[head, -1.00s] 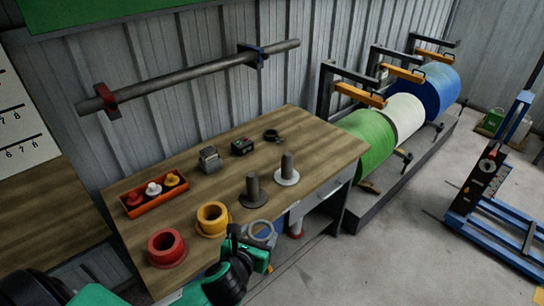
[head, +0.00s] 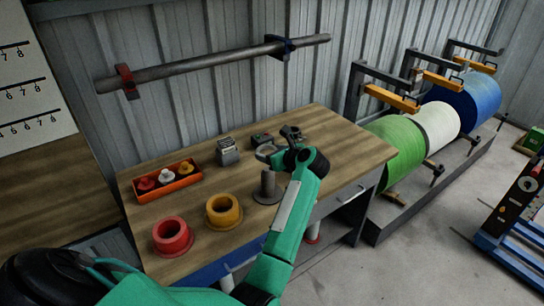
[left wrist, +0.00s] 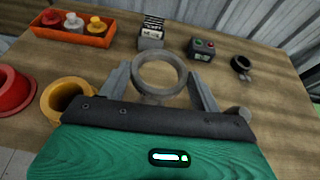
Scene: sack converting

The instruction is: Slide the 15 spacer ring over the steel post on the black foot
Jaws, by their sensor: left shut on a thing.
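My left gripper (head: 281,151) is shut on a grey spacer ring (head: 258,154), which also shows flat between the two fingers in the left wrist view (left wrist: 137,72). No number on it is readable. In the head view the ring appears just above the top of the steel post (head: 268,184), apart from it. The post stands upright on the round black foot (head: 259,198) on the bench. In the left wrist view I cannot make out this post beneath the ring. The second post with a pale foot is hidden behind my left arm. My right gripper is not in view.
A black clamp (left wrist: 241,66) lies at the back.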

